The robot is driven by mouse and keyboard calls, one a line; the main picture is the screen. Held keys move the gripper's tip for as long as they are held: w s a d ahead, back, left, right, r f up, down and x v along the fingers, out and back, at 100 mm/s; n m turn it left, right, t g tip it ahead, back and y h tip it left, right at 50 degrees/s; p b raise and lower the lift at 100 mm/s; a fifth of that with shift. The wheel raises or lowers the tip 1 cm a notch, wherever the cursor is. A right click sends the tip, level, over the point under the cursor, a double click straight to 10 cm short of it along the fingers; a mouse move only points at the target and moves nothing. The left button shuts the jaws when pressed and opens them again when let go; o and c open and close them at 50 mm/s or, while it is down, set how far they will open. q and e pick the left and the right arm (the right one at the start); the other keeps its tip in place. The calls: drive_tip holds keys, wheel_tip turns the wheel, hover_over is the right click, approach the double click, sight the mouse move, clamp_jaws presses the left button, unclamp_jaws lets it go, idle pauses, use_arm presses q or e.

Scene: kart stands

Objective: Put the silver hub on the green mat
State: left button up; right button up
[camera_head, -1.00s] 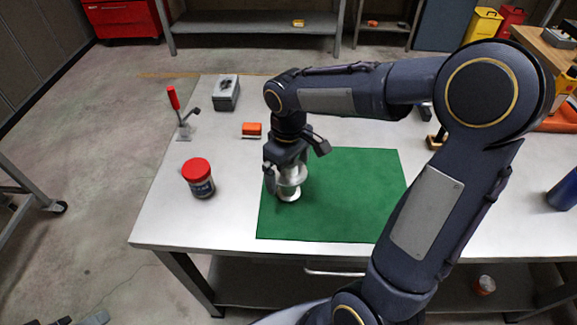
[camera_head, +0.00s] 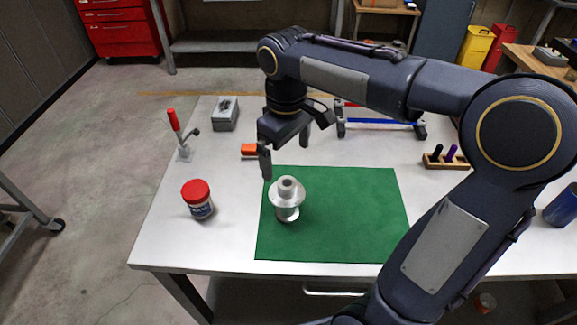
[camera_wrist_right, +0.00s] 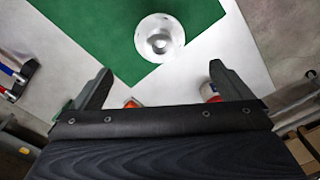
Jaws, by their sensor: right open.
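The silver hub (camera_head: 287,199) stands upright on the green mat (camera_head: 345,220), near the mat's left edge. It also shows in the right wrist view (camera_wrist_right: 159,38), seen from above near the mat's corner. My right gripper (camera_head: 286,154) is open and empty, above and a little behind the hub, apart from it. In the right wrist view its two fingers (camera_wrist_right: 158,88) are spread with nothing between them. My left gripper is not in view.
A red-lidded jar (camera_head: 198,199) stands left of the mat. An orange block (camera_head: 249,149), a grey box (camera_head: 226,114) and a red-handled clamp (camera_head: 177,135) are farther back. A wooden holder (camera_head: 445,160) stands at right. Most of the mat is bare.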

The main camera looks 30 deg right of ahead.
drive_tip(key=s+a+f+m+t+y, duration=0.1)
drive_tip(key=s+f+m+t+y, duration=0.1)
drive_tip(key=s, duration=0.6)
drive_tip(key=s+a+f+m+t+y, duration=0.1)
drive_tip(key=s+a+f+m+t, duration=0.1)
drive_tip(key=s, duration=0.6)
wheel_tip(320, 180, down, 2)
drive_tip(key=shift+s+f+m+t+y, duration=0.1)
drive_tip(key=shift+s+m+t+y, duration=0.3)
drive_tip(key=shift+m+t, duration=0.6)
